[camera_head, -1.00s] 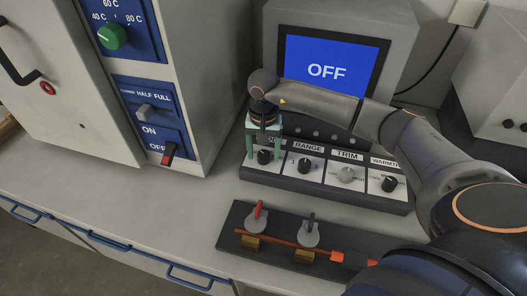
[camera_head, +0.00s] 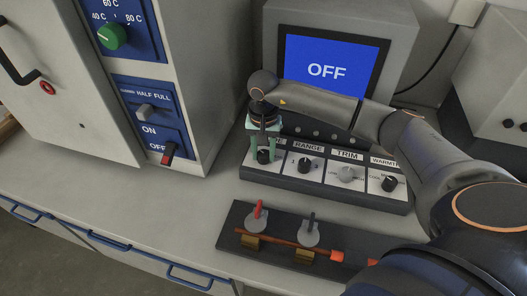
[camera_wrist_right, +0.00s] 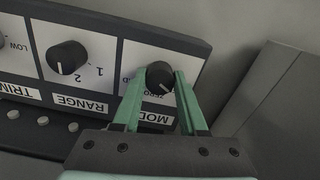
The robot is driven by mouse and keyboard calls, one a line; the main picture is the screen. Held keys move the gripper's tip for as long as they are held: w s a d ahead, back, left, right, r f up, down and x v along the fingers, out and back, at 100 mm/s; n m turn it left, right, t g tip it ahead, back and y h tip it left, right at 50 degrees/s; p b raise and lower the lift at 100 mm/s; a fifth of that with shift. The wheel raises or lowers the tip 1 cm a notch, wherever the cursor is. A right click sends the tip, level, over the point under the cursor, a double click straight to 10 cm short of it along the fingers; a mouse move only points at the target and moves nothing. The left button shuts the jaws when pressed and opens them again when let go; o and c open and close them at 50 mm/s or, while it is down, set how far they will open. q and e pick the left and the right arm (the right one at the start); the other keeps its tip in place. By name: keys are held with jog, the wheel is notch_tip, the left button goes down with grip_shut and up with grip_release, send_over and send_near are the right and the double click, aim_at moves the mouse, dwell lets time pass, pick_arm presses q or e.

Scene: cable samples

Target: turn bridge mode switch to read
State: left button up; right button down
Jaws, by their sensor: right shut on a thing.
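The bridge (camera_head: 225,178) has a sloped front panel with a row of dark knobs and a screen (camera_head: 325,71) reading OFF. Its mode switch is a small black knob (camera_head: 263,156) at the panel's left end; it shows in the right wrist view (camera_wrist_right: 158,74) too. My right gripper (camera_head: 264,152) reaches down over it, its green fingers (camera_wrist_right: 160,80) shut on the knob's two sides. The knob's pale mark points to the lower right in the wrist view, near the ZERO label. The other position label is mostly hidden by a finger. My left gripper is not in view.
A dark board with red- and black-levered clamps (camera_head: 282,232) lies in front. A tall cabinet (camera_head: 180,60) stands left.

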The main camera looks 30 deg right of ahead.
dwell(0.4)
jog(key=m+b, duration=0.1)
jog(key=m, duration=0.4)
jog(key=shift+m, duration=0.4)
jog(key=m, duration=0.6)
jog(key=shift+b, duration=0.35)
jog(key=m, duration=0.6)
jog(key=shift+m, duration=0.3)
jog(key=m+p, duration=0.1)
jog(key=m, duration=0.4)
jog(key=shift+w, duration=0.1)
jog(key=shift+m, duration=0.4)
jog(key=shift+c, duration=2.2)
grip_release()
